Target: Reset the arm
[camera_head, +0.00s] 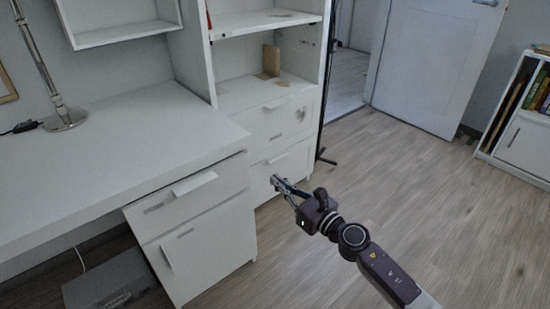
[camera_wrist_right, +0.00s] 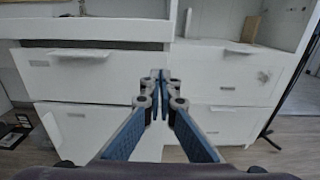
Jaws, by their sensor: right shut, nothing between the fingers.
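My right gripper (camera_head: 276,182) shows in the head view, its arm coming in from the lower right. It is in front of the white drawer cabinet (camera_head: 268,122), above the wooden floor. In the right wrist view the gripper's blue fingers (camera_wrist_right: 160,82) meet at the tips with nothing between them. Behind them are the white drawer fronts (camera_wrist_right: 92,76). Whether the fingertips touch the cabinet is unclear. My left gripper is not in view.
A white desk (camera_head: 110,150) with a drawer unit (camera_head: 195,225) stands at the left, bearing a lamp (camera_head: 64,118). A grey box (camera_head: 112,282) lies under the desk. A thin dark stand (camera_head: 325,100) is beside the cabinet. Open wooden floor (camera_head: 420,205) lies to the right, before a white door (camera_head: 436,62).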

